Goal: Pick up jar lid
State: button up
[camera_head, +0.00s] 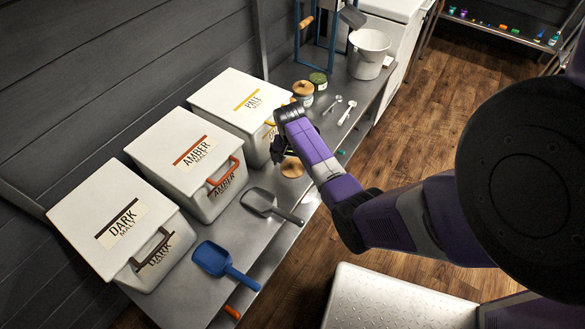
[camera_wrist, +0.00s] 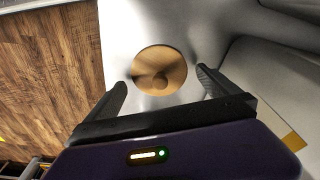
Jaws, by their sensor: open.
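The jar lid (camera_wrist: 159,72) is a round tan wooden disc with a small knob. In the wrist view it lies on the grey metal bench between and just beyond my fingertips. In the head view the lid (camera_head: 292,167) lies on the bench in front of the pale malt bin, beside my gripper (camera_head: 283,152). My gripper (camera_wrist: 161,82) is open and empty, with one finger on each side of the lid's outline. How high it is above the lid I cannot tell. My arm partly hides the gripper in the head view.
Bins of dark malt (camera_head: 120,225), amber malt (camera_head: 185,160) and pale malt (camera_head: 240,110) line the wall. A grey scoop (camera_head: 268,206) and a blue scoop (camera_head: 222,265) lie in front. Jars (camera_head: 303,92), white spoons (camera_head: 346,112) and a white bucket (camera_head: 368,54) stand farther back.

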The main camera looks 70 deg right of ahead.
jog(key=shift+f, duration=0.4)
jog(key=shift+c, duration=0.2)
jog(key=c, duration=1.3)
jog(key=shift+o, duration=0.2)
jog(key=shift+r, duration=0.1)
